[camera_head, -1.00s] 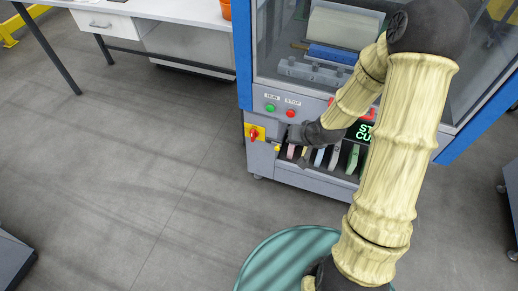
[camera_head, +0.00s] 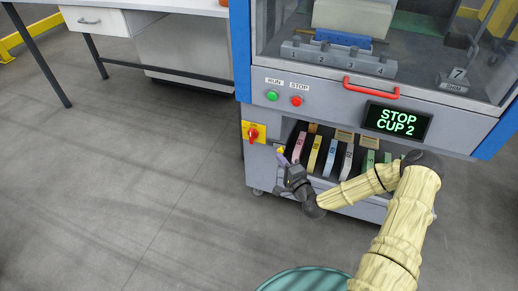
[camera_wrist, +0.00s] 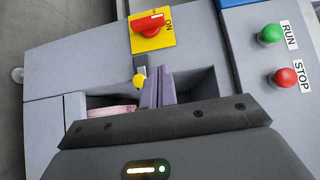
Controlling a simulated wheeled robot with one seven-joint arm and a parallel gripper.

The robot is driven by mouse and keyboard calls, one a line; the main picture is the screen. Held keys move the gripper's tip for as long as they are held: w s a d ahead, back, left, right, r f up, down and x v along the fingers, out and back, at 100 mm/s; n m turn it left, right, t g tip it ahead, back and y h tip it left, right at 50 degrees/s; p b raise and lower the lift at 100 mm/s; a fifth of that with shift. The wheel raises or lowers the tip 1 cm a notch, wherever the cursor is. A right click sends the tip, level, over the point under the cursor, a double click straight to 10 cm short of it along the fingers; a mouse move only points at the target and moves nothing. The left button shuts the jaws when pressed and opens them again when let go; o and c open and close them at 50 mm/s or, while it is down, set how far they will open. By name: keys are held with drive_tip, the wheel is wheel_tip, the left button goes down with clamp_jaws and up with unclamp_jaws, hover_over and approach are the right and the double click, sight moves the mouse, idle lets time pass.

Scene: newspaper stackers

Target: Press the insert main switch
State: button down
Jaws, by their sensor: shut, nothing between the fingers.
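A red rotary switch (camera_head: 254,133) on a yellow plate is on the front left of the grey machine; it also shows in the wrist view (camera_wrist: 150,25), beside the word ON. A small yellow knob (camera_wrist: 139,80) on a grey metal bracket is below that plate. My gripper (camera_head: 283,158) is at the left end of the slot opening, close to the knob. Its purple fingers (camera_wrist: 158,88) are together and empty, just right of the knob in the wrist view. I cannot tell whether they touch it.
A green RUN button (camera_head: 272,96) and a red STOP button (camera_head: 296,101) are above. A display (camera_head: 397,120) reads STOP CUP 2. Several coloured upright pieces (camera_head: 332,157) stand in the slot opening. A red handle (camera_head: 371,88) sticks out above. The floor at left is clear.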

drive_tip(key=shift+w, duration=0.15)
drive_tip(key=b, duration=0.3)
approach(254, 132)
drive_tip(key=w, duration=0.1)
drive_tip(key=w+d, duration=0.1)
drive_tip(key=w, duration=0.2)
drive_tip(key=shift+w+d+f, duration=0.2)
drive_tip(key=shift+w+f, duration=0.1)
drive_tip(key=a, duration=0.1)
drive_tip(key=a+b, duration=0.1)
drive_tip(key=shift+w+a, duration=0.3)
drive_tip(key=shift+w, duration=0.05)
drive_tip(key=shift+w+a, duration=0.15)
drive_tip(key=shift+a, duration=0.35)
drive_tip(key=shift+r, duration=0.1)
